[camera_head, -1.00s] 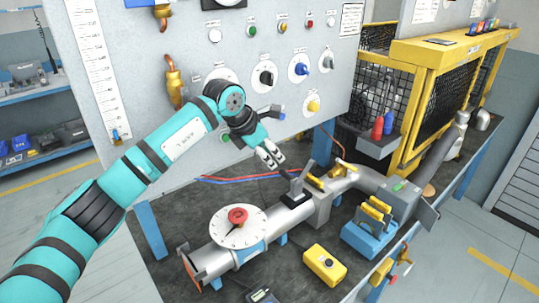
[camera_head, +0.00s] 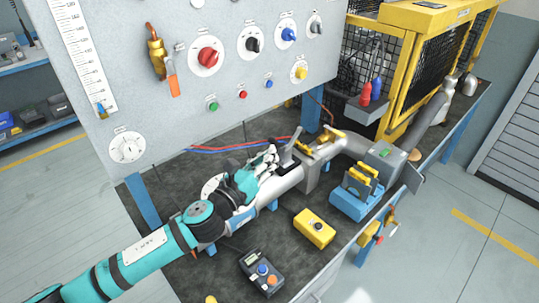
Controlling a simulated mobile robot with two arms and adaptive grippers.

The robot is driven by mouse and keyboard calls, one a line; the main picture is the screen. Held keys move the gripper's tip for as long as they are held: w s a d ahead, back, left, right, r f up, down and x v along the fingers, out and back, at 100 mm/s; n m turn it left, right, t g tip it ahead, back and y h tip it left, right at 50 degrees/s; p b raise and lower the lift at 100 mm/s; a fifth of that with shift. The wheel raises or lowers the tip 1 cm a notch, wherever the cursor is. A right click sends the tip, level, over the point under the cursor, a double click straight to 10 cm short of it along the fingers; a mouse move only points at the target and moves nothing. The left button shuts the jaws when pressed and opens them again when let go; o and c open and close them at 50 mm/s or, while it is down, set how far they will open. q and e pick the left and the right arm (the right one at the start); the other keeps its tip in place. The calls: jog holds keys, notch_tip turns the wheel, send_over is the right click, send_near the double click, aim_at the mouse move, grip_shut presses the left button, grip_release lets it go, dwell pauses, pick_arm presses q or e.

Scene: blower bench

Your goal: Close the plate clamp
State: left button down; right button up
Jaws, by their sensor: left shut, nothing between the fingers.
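A grey pipe (camera_head: 284,183) runs diagonally across the dark bench. On it sits a fitting with a raised grey lever or plate (camera_head: 291,146) and yellow handles (camera_head: 323,145); this looks like the plate clamp, but I cannot be certain. The lever stands tilted up from the pipe. My left gripper (camera_head: 270,156) is shut and empty, just left of the lever and above the pipe. I cannot tell whether it touches the lever. My left arm covers the near part of the pipe and most of the round white dial (camera_head: 211,185). My right gripper is not in view.
A blue block with yellow handles (camera_head: 357,190), a yellow button box (camera_head: 314,228) and a dark control box (camera_head: 262,273) stand on the near side of the bench. A panel with knobs (camera_head: 208,56) rises behind. A yellow mesh cage (camera_head: 415,70) is at the back right.

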pick_arm(q)
jog(key=s+a+f+n+g+y, duration=0.1)
jog(key=s+a+f+n+y, duration=0.2)
jog(key=f, duration=0.4)
jog(key=y+p, duration=0.1)
jog(key=p, duration=0.2)
send_near(276, 144)
jog(key=w+d+f, duration=0.2)
jog(key=w+f, duration=0.1)
jog(key=w, duration=0.2)
jog(key=shift+w+f, duration=0.35)
jog(key=shift+w, duration=0.05)
jog(key=shift+w, duration=0.1)
